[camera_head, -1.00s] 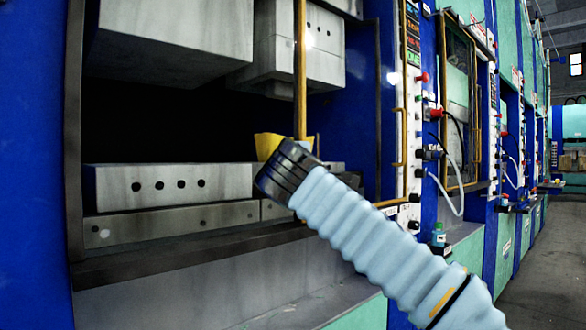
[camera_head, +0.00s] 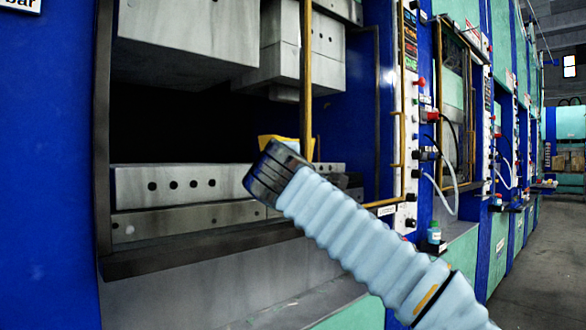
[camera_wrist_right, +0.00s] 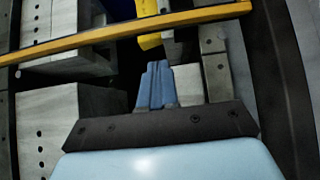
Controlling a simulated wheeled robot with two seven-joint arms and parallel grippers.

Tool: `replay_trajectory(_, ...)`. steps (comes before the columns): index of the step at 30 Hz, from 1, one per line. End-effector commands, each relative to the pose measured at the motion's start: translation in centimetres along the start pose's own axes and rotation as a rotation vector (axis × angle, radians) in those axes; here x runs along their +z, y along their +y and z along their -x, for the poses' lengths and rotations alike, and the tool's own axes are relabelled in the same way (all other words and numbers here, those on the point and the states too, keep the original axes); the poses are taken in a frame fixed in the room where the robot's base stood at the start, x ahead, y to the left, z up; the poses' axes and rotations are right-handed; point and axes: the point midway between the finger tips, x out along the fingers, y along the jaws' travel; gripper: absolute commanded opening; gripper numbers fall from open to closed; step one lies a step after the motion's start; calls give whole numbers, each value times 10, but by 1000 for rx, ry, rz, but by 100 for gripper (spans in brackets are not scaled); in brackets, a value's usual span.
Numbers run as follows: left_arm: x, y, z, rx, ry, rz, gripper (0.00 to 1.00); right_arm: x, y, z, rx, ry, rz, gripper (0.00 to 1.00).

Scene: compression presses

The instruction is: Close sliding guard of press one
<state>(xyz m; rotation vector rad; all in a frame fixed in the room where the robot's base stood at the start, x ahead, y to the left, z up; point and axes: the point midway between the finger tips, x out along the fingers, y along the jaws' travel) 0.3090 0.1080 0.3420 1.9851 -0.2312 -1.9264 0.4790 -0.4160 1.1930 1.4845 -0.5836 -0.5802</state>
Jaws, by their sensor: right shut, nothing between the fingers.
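The sliding guard shows as a yellow-edged frame; its left upright bar (camera_head: 306,70) crosses the press opening, and its right edge stands by the control strip. The left part of the opening is uncovered. My left gripper is out of view.
Grey upper (camera_head: 185,40) and lower (camera_head: 185,185) blocks sit inside the press. A yellow object (camera_wrist_right: 150,20) is beyond the bar. The control strip (camera_head: 408,120), with buttons and hoses, stands to the right. A floor aisle (camera_head: 545,250) runs at far right.

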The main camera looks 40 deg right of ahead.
Motion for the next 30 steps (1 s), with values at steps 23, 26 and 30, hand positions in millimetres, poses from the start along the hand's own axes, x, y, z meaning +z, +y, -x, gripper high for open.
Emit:
replay_trajectory(23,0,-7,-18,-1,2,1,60,0,0,94,1,2,-1,0)
replay_trajectory(26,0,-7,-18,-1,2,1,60,0,0,94,1,2,-1,0)
replay_trajectory(30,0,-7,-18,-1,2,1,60,0,0,94,1,3,-2,0)
